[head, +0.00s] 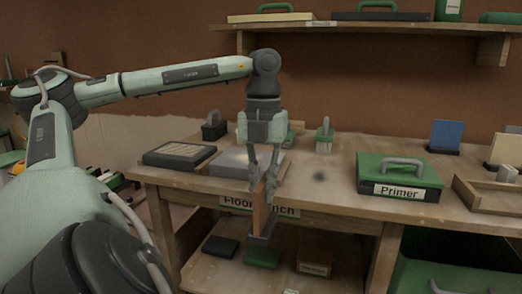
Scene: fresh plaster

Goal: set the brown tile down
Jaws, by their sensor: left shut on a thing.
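My left gripper (262,178) points down at the front edge of the bench, near its middle, and is shut on the brown tile (258,213). The tile is upright and narrow in this view, and its upper part is partly hidden by the fingers. A dark grey block-like base (263,229) shows at the tile's lower end; I cannot tell whether it is joined to the tile. Tile and base appear in front of the bench edge, overlapping the "Floor bench" label (236,203). My right gripper is not in view.
The wooden bench top (325,198) has free room between the gripper and a green Primer case (399,176). A pale grey slab (228,163) and a dark tray (180,154) lie left. A blue panel (447,135) stands right. A lower shelf (212,273) holds boxes.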

